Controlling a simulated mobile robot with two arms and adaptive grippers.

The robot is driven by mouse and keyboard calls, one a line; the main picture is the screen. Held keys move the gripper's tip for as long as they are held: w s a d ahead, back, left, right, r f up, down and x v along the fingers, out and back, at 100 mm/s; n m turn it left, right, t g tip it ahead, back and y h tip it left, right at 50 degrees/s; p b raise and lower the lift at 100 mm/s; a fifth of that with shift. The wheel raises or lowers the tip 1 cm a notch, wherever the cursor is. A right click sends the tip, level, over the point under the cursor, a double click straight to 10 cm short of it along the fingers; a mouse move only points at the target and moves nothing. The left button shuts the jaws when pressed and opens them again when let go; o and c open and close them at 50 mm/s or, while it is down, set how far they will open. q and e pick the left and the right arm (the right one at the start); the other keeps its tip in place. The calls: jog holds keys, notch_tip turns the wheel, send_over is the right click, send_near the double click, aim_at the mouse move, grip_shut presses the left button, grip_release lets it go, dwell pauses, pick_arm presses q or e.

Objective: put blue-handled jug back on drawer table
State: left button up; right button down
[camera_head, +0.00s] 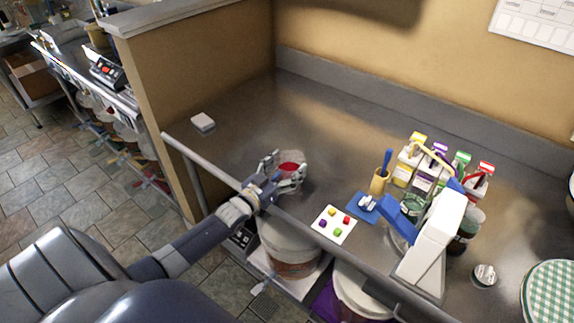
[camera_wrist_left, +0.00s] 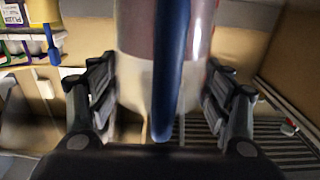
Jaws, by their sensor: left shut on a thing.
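My left gripper (camera_head: 280,180) is shut on the blue-handled jug (camera_head: 291,166), a clear jug with red contents, over the near edge area of the steel counter (camera_head: 330,120). In the left wrist view the jug (camera_wrist_left: 135,45) stands upright between the two fingers of the gripper (camera_wrist_left: 162,66), its blue handle (camera_wrist_left: 165,90) facing the camera. I cannot tell whether the jug's base touches the counter. I cannot tell which surface is the drawer table. My right gripper is not in view.
A white card with coloured squares (camera_head: 334,224), a blue-and-white device (camera_head: 435,240) and several bottles (camera_head: 404,172) stand to the right. A small white block (camera_head: 203,122) lies at the left. Buckets (camera_head: 290,250) sit below the counter edge. The counter's back middle is clear.

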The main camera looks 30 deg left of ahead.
aim_at(273, 180)
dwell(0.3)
pick_arm(q)
jog(key=o, duration=1.5)
jog(key=shift+f, duration=0.15)
jog(key=shift+c, duration=0.2)
jog(key=shift+s+a+b, duration=0.2)
jog(key=shift+s+b, duration=0.3)
jog(key=shift+s, duration=2.55)
jog(key=shift+s+a+b, duration=0.2)
jog(key=shift+s+b, duration=0.3)
jog(key=shift+s, duration=2.5)
